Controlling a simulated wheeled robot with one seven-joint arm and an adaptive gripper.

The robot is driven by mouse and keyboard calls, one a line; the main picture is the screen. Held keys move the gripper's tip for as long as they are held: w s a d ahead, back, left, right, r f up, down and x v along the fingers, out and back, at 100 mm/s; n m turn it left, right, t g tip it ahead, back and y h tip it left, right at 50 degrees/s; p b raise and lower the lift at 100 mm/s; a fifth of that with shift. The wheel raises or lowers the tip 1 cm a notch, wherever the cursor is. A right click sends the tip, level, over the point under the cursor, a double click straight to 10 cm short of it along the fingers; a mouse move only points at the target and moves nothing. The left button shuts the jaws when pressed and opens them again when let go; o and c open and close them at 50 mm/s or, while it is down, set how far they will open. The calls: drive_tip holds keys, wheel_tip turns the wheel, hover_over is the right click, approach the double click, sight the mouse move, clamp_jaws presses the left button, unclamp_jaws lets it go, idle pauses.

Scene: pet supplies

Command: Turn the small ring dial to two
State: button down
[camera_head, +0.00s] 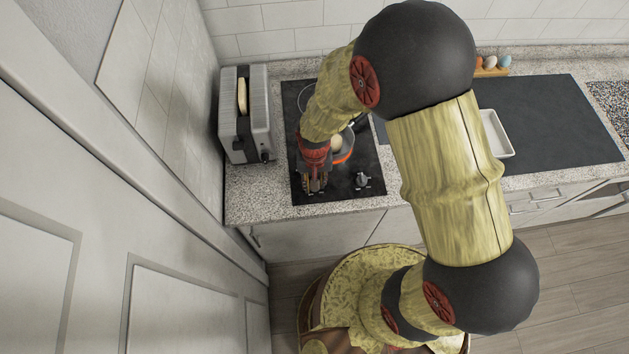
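The black cooktop (372,158) is set into the speckled counter. One dial (362,181) shows at its front edge, right of my gripper. My gripper (315,188) points down over the front left of the cooktop, left of that dial and apart from it. Its fingers are small and dark here. I cannot tell whether they are open or shut, or whether they touch anything. Any dial under or behind the fingers is hidden. No dial markings are readable, so I cannot tell the settings.
An orange pan (345,152) with something pale in it sits on the cooktop, close behind my gripper and partly hidden by my arm. A toaster (260,122) with bread stands at the left by the wall. A white dish (497,135) and several eggs (490,62) are farther right.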

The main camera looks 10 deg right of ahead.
idle(0.4)
drive_tip(key=c, duration=1.5)
unclamp_jaws()
wheel_tip(320, 180, up, 12)
